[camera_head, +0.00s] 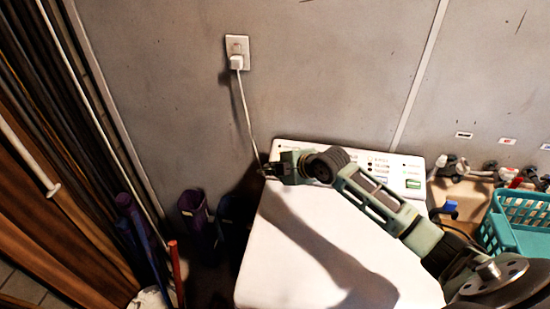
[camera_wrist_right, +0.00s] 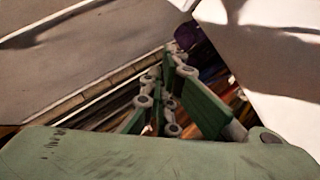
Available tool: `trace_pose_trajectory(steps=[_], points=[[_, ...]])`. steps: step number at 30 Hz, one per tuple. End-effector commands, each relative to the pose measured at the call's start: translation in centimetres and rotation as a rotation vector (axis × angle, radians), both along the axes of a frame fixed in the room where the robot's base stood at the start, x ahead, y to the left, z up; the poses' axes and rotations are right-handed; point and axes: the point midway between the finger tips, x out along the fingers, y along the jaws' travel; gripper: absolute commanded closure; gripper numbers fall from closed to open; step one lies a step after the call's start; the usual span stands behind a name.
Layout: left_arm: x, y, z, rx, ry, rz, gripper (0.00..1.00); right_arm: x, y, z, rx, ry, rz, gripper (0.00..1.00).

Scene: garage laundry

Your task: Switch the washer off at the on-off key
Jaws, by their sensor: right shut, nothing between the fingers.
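The white washer (camera_head: 290,262) stands below the wall, its flat top in shadow under my arm. My right gripper (camera_head: 268,171) is shut and empty at the panel's left end. The arm and gripper cover part of the panel, and I cannot make out which key is the on-off key. In the right wrist view the shut fingers (camera_wrist_right: 172,62) point past a white surface. My left gripper is not in view.
A wall socket with a white plug (camera_head: 236,62) has a cord hanging down behind the washer. A teal basket (camera_head: 515,240) and taps (camera_head: 450,168) are at the right. Dark purple boots (camera_head: 195,215) and poles (camera_head: 176,270) stand on the left.

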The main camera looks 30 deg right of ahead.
Motion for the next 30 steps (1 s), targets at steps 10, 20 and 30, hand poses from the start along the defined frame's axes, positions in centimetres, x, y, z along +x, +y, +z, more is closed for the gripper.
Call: trace_pose_trajectory(steps=[10,20,30], points=[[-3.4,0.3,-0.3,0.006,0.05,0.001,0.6,2.6,-2.6,2.4,-0.049,-0.075,0.016,1.0],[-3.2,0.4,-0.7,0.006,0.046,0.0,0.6,2.6,-2.6,1.9,-0.048,-0.074,0.014,1.0],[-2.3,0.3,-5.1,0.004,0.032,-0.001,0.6,3.8,-3.6,-2.3,-0.048,-0.074,0.014,1.0]])
